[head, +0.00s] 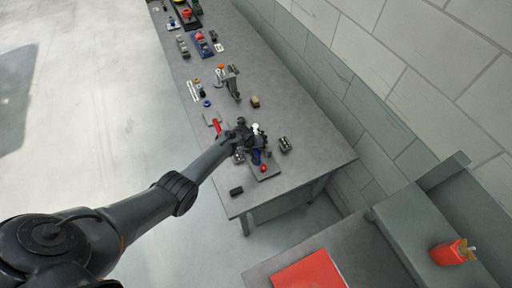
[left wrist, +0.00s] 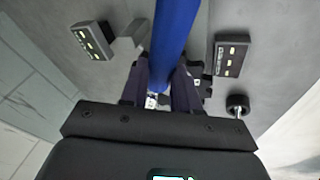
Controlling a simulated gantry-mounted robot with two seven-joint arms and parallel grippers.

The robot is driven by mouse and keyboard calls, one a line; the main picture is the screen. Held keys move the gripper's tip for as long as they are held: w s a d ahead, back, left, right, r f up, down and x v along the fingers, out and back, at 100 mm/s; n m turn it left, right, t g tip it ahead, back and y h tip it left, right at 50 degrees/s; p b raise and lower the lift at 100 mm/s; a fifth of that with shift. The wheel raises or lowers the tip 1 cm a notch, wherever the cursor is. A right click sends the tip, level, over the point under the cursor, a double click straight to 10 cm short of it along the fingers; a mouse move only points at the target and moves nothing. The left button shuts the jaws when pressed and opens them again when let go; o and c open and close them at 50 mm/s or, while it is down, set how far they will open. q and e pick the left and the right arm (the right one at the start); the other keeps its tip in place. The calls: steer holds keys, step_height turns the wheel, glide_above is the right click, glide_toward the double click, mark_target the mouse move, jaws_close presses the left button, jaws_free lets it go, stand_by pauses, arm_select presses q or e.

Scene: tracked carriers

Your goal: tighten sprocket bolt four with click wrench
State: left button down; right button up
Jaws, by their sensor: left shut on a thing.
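My left gripper (head: 246,136) is over the near end of the long grey bench. In the left wrist view its two dark fingers (left wrist: 163,85) are shut on a blue cylindrical bar (left wrist: 174,32), likely the click wrench's handle. The blue bar shows only as a small patch in the head view (head: 256,157). The wrench's head, the sprocket and bolt four cannot be made out; the gripper and nearby dark parts hide that spot. A white knob (head: 254,127) shows beside the gripper. My right gripper is not in view.
The bench (head: 310,150) holds a grey block with pale studs (head: 285,144), a red ball (head: 263,168), a red-handled tool (head: 217,127), a black block (head: 236,191) and a grey upright fixture (head: 232,82). A block wall (head: 360,50) runs along the right. The bench's near right is clear.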

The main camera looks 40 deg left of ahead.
arm_select(q)
steer(key=shift+s+a+m+h, duration=0.35)
steer(key=shift+a+m, duration=0.15)
steer(key=shift+m, duration=0.1)
stand_by(0.3)
steer(key=shift+s+a+m, duration=0.35)
steer(key=shift+a+m, duration=0.15)
steer(key=shift+a, duration=0.05)
steer(key=shift+w+d+n, duration=0.2)
steer(key=shift+d+n, duration=0.1)
steer(key=shift+r+p, duration=0.2)
steer(key=shift+p, duration=0.15)
